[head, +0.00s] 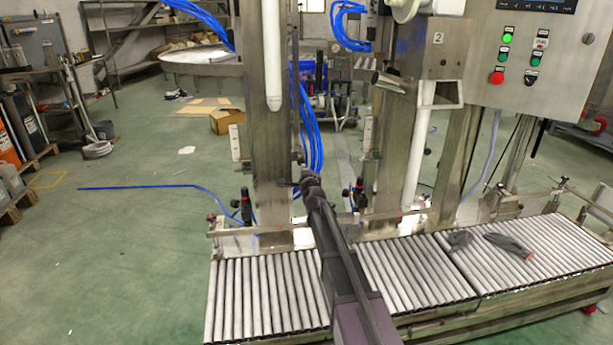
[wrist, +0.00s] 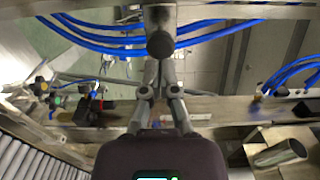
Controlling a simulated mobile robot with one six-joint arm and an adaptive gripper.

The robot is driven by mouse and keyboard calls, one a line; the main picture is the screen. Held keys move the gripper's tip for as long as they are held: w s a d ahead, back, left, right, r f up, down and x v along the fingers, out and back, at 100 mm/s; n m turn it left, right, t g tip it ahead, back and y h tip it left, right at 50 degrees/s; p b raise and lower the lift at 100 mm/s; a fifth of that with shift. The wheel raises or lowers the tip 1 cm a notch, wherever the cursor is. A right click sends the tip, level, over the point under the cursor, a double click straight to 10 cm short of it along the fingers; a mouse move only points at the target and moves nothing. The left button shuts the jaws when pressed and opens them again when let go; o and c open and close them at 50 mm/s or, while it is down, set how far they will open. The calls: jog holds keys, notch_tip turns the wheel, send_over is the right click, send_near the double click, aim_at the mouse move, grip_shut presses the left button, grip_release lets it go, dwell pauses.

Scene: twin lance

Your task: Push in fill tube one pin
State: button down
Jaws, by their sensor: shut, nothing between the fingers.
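Fill tube one appears to be the white tube (head: 273,75) hanging in front of the left steel column (head: 270,150); the column marked 2 stands to its right. My gripper (head: 305,172) is at the right edge of the left column, well below the tube's lower end. In the wrist view my gripper (wrist: 159,68) is shut and empty. Its tips are close to a dark round knob (wrist: 160,44) on a steel post, which may be the pin. I cannot tell whether they touch, or how far the knob stands out.
Blue hoses (head: 308,120) run beside the left column and cross the wrist view behind the knob. The roller conveyor (head: 240,295) lies below my arm, with dark gloves (head: 510,245) on its right part. A control box (head: 530,50) is at upper right. The left floor is mostly clear.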

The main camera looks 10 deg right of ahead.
jog(key=shift+w, duration=1.2)
jog(key=shift+w, duration=1.4)
jog(key=shift+r, duration=0.15)
send_near(302, 162)
jog(key=s, duration=0.4)
jog(key=shift+a, duration=0.15)
